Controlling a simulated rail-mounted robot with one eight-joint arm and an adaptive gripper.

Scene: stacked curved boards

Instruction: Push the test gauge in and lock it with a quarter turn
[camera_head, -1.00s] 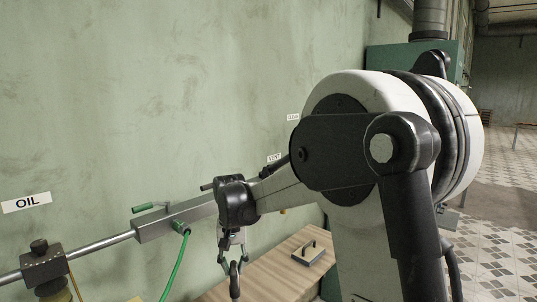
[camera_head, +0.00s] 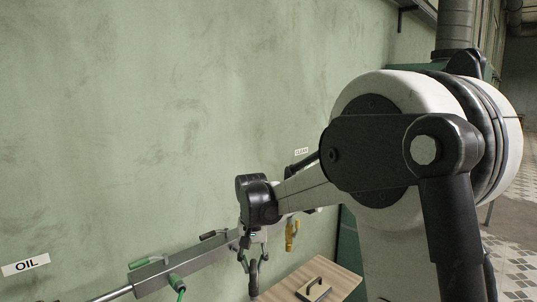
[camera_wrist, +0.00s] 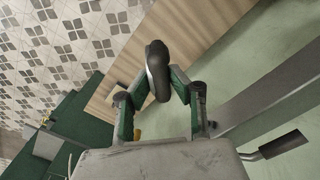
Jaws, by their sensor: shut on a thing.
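My gripper (camera_head: 252,262) hangs from the dark wrist beside the grey manifold bar (camera_head: 190,268) along the wall. In the wrist view my gripper (camera_wrist: 158,92) has a finger on each side of a dark, rounded, elongated thing, which I take to be the test gauge (camera_wrist: 157,68). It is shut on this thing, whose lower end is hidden. In the head view the held thing is small and dark, and its outline is unclear. I cannot tell which port of the bar receives the gauge.
A green lever (camera_head: 148,261) and a green hose fitting (camera_head: 177,283) are on the bar. A yellow fitting (camera_head: 291,234) hangs right of my wrist. A wooden bench (camera_head: 338,277) below holds a flat block with a handle (camera_head: 315,290). An OIL label (camera_head: 25,265) is on the wall.

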